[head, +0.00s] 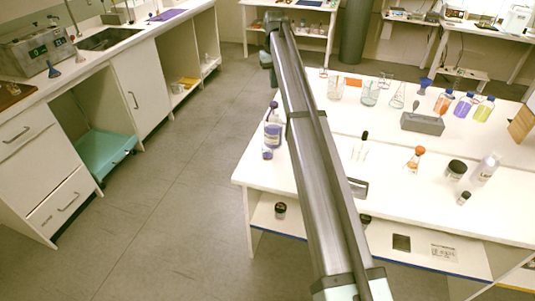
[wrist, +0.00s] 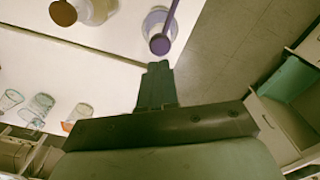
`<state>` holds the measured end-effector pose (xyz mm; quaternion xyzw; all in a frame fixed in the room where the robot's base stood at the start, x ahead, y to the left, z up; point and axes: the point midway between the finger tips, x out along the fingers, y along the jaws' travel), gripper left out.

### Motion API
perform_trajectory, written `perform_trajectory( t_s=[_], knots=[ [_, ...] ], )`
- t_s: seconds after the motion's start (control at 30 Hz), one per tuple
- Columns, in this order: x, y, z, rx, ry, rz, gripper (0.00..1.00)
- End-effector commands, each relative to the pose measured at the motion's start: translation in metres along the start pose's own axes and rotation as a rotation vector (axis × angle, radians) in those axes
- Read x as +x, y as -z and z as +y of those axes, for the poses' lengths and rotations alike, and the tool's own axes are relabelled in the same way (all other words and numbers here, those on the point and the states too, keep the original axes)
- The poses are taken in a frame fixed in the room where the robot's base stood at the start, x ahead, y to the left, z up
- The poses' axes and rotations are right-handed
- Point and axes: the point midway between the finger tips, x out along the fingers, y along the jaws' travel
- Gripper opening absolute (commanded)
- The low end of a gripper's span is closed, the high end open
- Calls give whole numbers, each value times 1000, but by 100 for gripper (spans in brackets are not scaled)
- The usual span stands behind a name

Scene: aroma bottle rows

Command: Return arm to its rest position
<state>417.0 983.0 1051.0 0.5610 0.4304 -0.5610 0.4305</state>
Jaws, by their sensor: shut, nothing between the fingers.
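My gripper (wrist: 155,66) shows in the wrist view with its two dark fingers together and nothing between them. Just beyond the fingertips is a white bottle or dish with a purple stem and round purple end (wrist: 160,43); a small gap seems to lie between them. A white bottle with a purple label (head: 273,133) stands near the left edge of the white table in the head view, beside my arm.
The white table (head: 310,150) holds glass beakers, a grey rack (head: 422,123), coloured bottles (head: 463,105), an orange-topped flask (head: 415,159) and a black-capped jar (head: 456,170). The grey floor (head: 180,170) between is clear.

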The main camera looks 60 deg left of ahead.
Motion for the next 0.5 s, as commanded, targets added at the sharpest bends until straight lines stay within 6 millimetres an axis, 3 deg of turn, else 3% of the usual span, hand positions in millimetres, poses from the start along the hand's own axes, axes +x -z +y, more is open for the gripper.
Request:
perform_trajectory(
  t_s=[0.17,0.5],
  knots=[
    [-12,0,0,0,0,1,0],
    [-12,0,0,0,0,0,0]
  ],
)
